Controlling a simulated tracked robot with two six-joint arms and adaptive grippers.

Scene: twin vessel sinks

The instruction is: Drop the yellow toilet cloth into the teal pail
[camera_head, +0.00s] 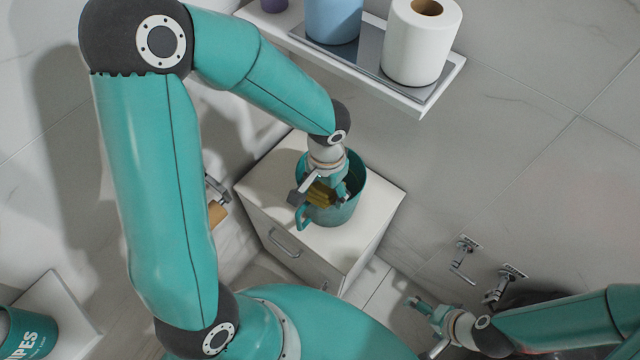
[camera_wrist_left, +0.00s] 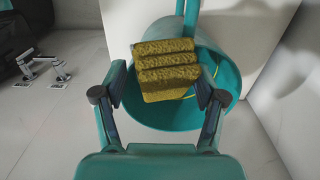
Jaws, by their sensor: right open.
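The yellow toilet cloth (camera_head: 322,193), folded in thick ridges, is between the fingers of my left gripper (camera_head: 320,196). In the left wrist view the cloth (camera_wrist_left: 167,70) spans most of the gap between the fingertips (camera_wrist_left: 161,82), and the jaws look shut on it. My right gripper (camera_head: 428,312) is open and empty, low at the right.
The white cabinet (camera_head: 384,195) has clear top around the pail. Above it a wall shelf (camera_head: 405,98) holds a toilet roll (camera_head: 422,42) and a blue container (camera_head: 333,18). Wall taps (camera_head: 463,258) are near my right arm. A teal wipes tub (camera_head: 28,335) is at lower left.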

